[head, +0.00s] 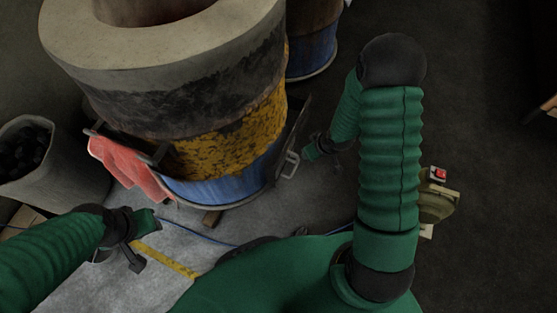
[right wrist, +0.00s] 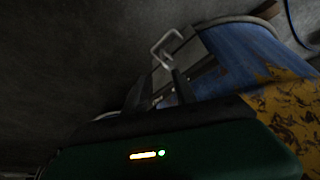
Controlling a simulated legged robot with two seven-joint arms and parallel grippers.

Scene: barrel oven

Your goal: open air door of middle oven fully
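The middle oven (head: 225,120) is a barrel with a thick concrete top, worn yellow paint and a blue lower band. A dark plate, apparently its air door (head: 296,128), is at its right side. A grey metal loop handle (head: 290,164) is low on it and shows in the right wrist view (right wrist: 163,44). How far the door stands open is unclear. My right gripper (right wrist: 160,82) has its fingers apart and empty, with the handle just beyond the tips. In the head view its fingers are hard to make out. My left gripper (head: 120,258) is open and empty, left of the oven's base.
A red cloth or glove (head: 130,168) hangs on a rail at the oven's left front. A grey bin of coal (head: 25,150) stands at left. Another blue barrel (head: 312,55) is behind. A beige device with a red switch (head: 438,180) is at right. Dark floor at right is open.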

